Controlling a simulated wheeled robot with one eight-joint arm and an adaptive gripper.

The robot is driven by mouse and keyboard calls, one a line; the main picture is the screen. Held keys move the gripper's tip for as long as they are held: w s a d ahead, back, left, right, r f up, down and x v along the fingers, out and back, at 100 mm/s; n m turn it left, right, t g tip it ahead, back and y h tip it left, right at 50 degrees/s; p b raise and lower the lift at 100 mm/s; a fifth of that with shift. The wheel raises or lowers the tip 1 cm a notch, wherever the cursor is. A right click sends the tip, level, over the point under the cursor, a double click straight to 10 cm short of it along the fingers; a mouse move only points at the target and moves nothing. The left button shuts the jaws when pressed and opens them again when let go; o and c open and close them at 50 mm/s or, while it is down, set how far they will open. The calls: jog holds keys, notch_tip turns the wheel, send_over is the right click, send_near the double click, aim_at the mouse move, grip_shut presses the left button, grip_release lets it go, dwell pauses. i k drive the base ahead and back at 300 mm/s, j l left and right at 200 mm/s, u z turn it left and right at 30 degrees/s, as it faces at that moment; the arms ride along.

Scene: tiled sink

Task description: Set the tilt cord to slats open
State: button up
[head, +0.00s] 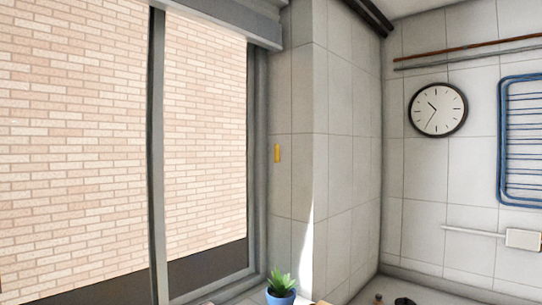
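A window (157,150) with a grey frame fills the left side of the head view, and a brick wall shows through it. A grey box-like rail (215,18) runs along the window's top edge. No slats show below it. A small upright yellow piece (278,153) is against the tiled wall just right of the window frame. I cannot tell whether it belongs to the tilt cord, and no cord line can be made out. My gripper is not in view.
A potted plant (281,289) in a blue pot stands below the yellow piece. A round clock (438,109), a blue wire rack (522,140) and pipes (465,47) are on the right wall. Small dark objects (404,301) show at the bottom edge. The air before the window is clear.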

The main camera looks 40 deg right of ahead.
aim_at(277, 149)
jog(key=z, duration=0.95)
jog(key=i+l, duration=0.1)
jog(key=l, duration=0.2)
jog(key=u, duration=0.05)
